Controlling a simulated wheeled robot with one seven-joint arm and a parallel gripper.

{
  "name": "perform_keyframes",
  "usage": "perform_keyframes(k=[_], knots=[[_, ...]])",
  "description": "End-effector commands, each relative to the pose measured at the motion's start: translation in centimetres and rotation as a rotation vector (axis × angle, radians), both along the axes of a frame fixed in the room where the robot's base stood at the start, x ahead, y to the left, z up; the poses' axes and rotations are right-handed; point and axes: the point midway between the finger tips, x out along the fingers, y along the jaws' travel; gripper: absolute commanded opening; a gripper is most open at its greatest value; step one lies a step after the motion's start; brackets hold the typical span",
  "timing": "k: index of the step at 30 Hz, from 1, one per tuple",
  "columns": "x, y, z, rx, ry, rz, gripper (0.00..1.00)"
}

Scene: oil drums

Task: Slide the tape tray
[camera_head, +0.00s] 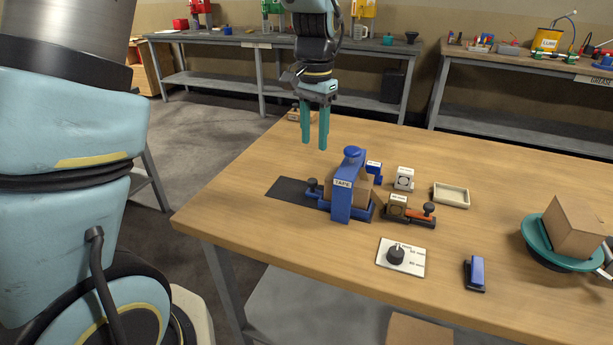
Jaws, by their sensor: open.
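The tape station is a blue arch (343,204) with a round knob on top and a label that seems to read TAPE. A low blue tray (361,212) lies under the arch, with a dark knob (312,184) at its left end. A cardboard box (361,190) sits on the tray, partly hidden behind the arch. A dark flat strip (286,189) lies on the table to the left of the tray. My gripper (314,144) is open and empty, its teal fingers pointing down, behind and left of the arch and apart from it.
Right of the arch are an orange-handled device (422,216), a small white block (404,179) and a cream dish (451,195). A dial plate (401,257) and blue stapler-like item (475,273) lie in front. A carton (577,228) rests on a teal scale. The table's left corner is clear.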

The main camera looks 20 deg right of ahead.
Motion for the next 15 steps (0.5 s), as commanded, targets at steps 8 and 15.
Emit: perform_keyframes(k=[8,15], knots=[[-0.1,0.2,-4.4,0.005,0.004,0.002,0.43],[0.0,0.2,-8.4,0.003,0.003,0.004,0.43]])
